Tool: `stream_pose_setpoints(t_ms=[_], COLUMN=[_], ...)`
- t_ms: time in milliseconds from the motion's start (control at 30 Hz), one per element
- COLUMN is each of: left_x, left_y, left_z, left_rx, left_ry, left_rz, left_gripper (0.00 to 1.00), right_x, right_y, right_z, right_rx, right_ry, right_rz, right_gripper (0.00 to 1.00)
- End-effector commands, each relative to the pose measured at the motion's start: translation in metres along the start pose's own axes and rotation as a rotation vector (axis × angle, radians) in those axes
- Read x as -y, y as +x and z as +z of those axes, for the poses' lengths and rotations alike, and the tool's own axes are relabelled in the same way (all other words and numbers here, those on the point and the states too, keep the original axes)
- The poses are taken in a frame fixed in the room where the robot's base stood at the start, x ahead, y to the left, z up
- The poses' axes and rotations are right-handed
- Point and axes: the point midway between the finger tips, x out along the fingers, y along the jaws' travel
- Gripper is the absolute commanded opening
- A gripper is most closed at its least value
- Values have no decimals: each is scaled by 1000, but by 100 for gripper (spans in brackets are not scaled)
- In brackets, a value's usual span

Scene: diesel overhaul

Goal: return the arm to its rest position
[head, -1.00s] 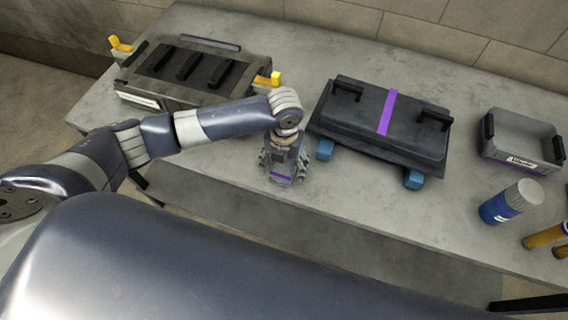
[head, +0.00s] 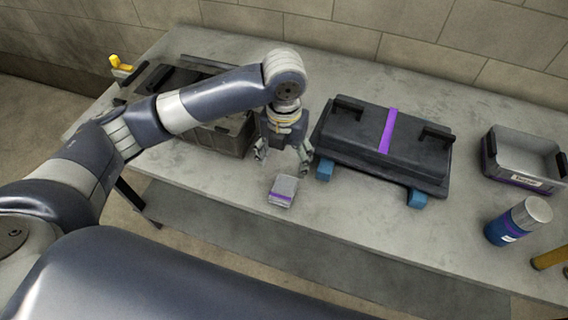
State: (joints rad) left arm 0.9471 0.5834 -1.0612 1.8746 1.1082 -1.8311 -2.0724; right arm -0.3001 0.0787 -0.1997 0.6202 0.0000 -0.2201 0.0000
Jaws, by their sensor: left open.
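My left arm comes in from the left and reaches over the workbench. Its left gripper (head: 283,160) points down, open and empty, above the bench. A small grey block with a purple stripe (head: 283,191) lies on the bench just below the fingertips, apart from them. My right gripper is not in view.
A dark case with a purple band (head: 352,131) rests on blue blocks (head: 417,198) right of the gripper. A dark slotted box (head: 236,136) stands behind my arm, partly hidden. A grey bin (head: 519,181) and a blue canister (head: 508,229) stand at the right. The bench (head: 230,200) is clear at its front left.

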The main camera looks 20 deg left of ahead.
Motion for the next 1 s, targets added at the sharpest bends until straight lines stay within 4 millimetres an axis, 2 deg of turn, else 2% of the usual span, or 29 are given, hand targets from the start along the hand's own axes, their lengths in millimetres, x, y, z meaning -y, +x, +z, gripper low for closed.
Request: stream_pose_setpoints(t_ms=[433, 567, 767, 900, 1000], left_x=[0, 6, 42, 66, 77], left_y=[0, 6, 29, 44, 50], left_z=[0, -4, -26, -45, -56], left_rx=[0, 1, 17, 13, -3], left_ry=[-1, -31, -281, -567, -793], left_rz=[0, -16, -127, -236, -310], left_gripper=[70, 70, 70, 70, 70], right_x=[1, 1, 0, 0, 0], right_y=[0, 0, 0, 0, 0], right_z=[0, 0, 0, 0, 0], right_rx=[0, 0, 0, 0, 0], right_ry=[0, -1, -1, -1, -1], right_rz=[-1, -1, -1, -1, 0], right_gripper=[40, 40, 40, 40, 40])
